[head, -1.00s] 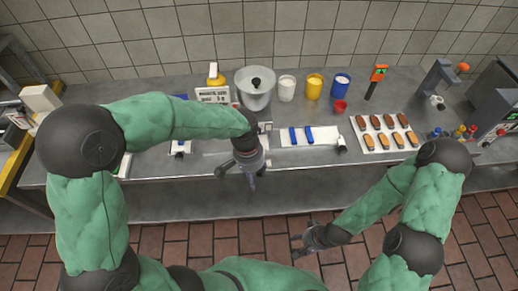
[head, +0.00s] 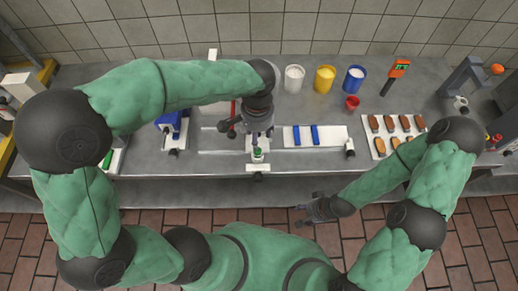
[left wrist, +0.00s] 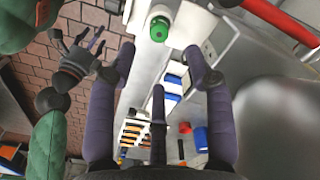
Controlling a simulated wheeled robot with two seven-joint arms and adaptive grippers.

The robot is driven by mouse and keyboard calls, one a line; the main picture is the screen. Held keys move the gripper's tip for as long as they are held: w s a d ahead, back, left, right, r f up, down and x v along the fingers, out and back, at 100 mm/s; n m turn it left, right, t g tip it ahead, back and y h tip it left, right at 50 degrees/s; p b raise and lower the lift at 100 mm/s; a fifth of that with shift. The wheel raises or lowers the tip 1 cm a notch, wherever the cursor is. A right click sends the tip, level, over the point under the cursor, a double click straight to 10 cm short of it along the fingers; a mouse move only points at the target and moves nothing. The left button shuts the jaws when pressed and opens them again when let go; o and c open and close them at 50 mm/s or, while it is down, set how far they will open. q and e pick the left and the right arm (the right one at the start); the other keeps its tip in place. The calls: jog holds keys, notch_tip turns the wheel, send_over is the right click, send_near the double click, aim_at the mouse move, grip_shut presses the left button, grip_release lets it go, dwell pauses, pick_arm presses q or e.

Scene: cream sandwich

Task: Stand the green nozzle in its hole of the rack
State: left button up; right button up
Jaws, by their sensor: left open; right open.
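The green nozzle (head: 258,153) shows as a small green-topped white piece near the counter's front edge. In the left wrist view, its green end (left wrist: 160,30) lies beyond the open fingers. My left gripper (head: 258,138) is just behind and above it in the head view, open and holding nothing. A white plate (head: 258,168) lies at the nozzle, but I cannot make out a rack hole there. My right gripper (head: 306,210) is open and empty in front of the counter; it also shows in the left wrist view (left wrist: 84,44).
A white board with blue strips (head: 292,137) lies right of the nozzle. A blue device (head: 172,124) stands left. A tray of brown pieces (head: 379,146), a red cup (head: 351,102) and blue, yellow and white containers are farther right. My left arm hides part of the back counter.

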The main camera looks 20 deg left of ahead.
aim_at(258, 155)
pick_arm(q)
notch_tip(258, 155, down, 3)
jog(key=shift+s+r, duration=0.1)
jog(key=shift+r, duration=0.1)
jog(key=shift+f, duration=0.45)
notch_tip(258, 155, down, 5)
jog(key=shift+f+b, duration=0.1)
jog(key=shift+b, duration=0.9)
grip_shut()
